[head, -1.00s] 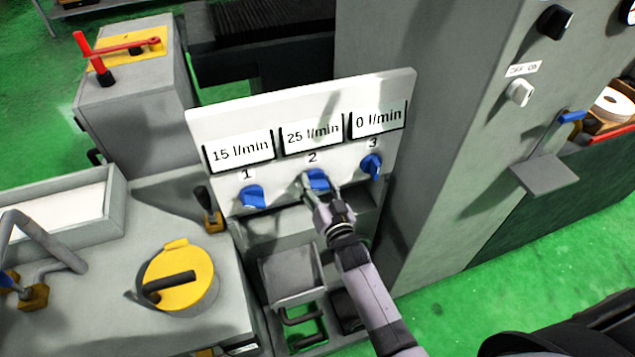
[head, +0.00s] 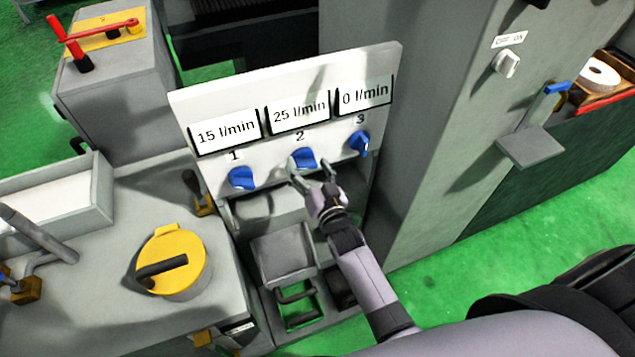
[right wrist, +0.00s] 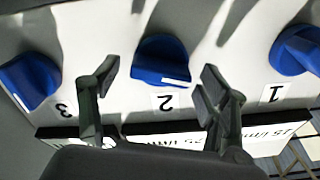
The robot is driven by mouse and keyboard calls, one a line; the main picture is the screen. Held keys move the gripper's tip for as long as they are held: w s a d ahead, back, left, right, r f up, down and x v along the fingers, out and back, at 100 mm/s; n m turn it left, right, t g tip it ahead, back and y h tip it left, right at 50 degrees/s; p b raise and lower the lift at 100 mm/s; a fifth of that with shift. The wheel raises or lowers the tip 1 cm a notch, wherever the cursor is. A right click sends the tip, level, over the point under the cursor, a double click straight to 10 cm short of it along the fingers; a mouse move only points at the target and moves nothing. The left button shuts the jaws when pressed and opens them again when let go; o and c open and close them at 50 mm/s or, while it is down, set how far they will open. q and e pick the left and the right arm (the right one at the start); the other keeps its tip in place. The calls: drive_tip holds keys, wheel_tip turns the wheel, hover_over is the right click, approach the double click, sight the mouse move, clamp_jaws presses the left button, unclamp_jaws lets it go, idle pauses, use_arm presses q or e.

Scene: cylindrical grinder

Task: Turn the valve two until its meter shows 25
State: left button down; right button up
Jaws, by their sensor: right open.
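The white valve panel (head: 385,75) carries three blue valves in a row, numbered 1, 2 and 3. Valve two (head: 304,158) is in the middle; its meter (head: 299,117) reads 25 l/min. My right gripper (head: 309,168) is open just in front of and below valve two. In the right wrist view valve two (right wrist: 161,61) lies beyond and between the spread fingers (right wrist: 155,90), with clear space to each finger. My left gripper is not in view.
Valve one (head: 241,178) is at left, its meter (head: 226,132) reading 15 l/min. Valve three (head: 359,143) is close at right, its meter (head: 364,95) reading 0 l/min. A grey machine cabinet (head: 440,130) stands right of the panel. A yellow round cap (head: 185,262) is at lower left.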

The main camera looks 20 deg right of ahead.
drive_tip(key=s, duration=1)
drive_tip(key=shift+s+d, duration=0.2)
drive_tip(key=s+f+n+g, duration=0.1)
drive_tip(key=s+f+g, duration=0.3)
drive_tip(key=f, duration=0.6)
drive_tip(key=s+a+f+n+g, duration=0.1)
drive_tip(key=s+f+g, duration=0.1)
drive_tip(key=s+f, duration=0.6)
drive_tip(key=s+f+n+g, duration=0.1)
drive_tip(key=s+f+g, duration=0.2)
drive_tip(key=f, duration=1)
drive_tip(key=s+d+f+n+g, duration=0.1)
drive_tip(key=s+f, duration=0.3)
drive_tip(key=s, duration=0.4)
drive_tip(key=s+d+f+n+g, duration=0.1)
drive_tip(key=s+d+f+g, duration=0.2)
drive_tip(key=s, duration=0.5)
drive_tip(key=s+d+f+g, duration=0.3)
drive_tip(key=s+f, duration=0.3)
drive_tip(key=s, duration=0.2)
drive_tip(key=shift+s+n+g+h, duration=0.3)
drive_tip(key=shift+s+n+g, duration=0.1)
drive_tip(key=shift+g, duration=0.1)
drive_tip(key=shift+a, duration=0.1)
